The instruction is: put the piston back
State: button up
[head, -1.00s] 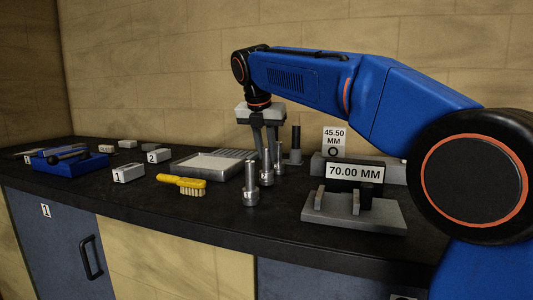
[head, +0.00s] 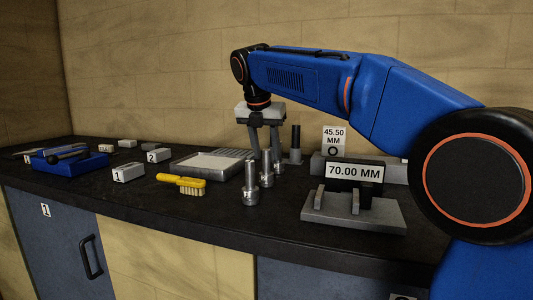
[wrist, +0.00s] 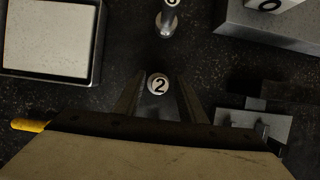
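Three grey metal pistons stand upright in a row on the dark bench: a front one (head: 250,188), a middle one (head: 267,174) and a back one (head: 278,163). In the wrist view the piston marked 2 (wrist: 157,86) is between my fingers, with a gap on each side. Another numbered piston (wrist: 168,22) stands beyond it. My gripper (head: 265,150) points down over the row with its fingers spread, and it shows in the wrist view too (wrist: 160,98). The fingers partly hide the pistons behind them in the head view.
A stand labelled 70.00 MM (head: 352,215) is at the right, with a 45.50 MM block (head: 334,140) behind it. A shallow tray (head: 190,172) and a yellow brush (head: 182,183) lie left. Numbered blocks (head: 128,173) and a blue tray (head: 85,162) are further left.

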jog(key=v, duration=1.1)
jog(key=shift+r, duration=0.3)
jog(key=shift+s, duration=0.1)
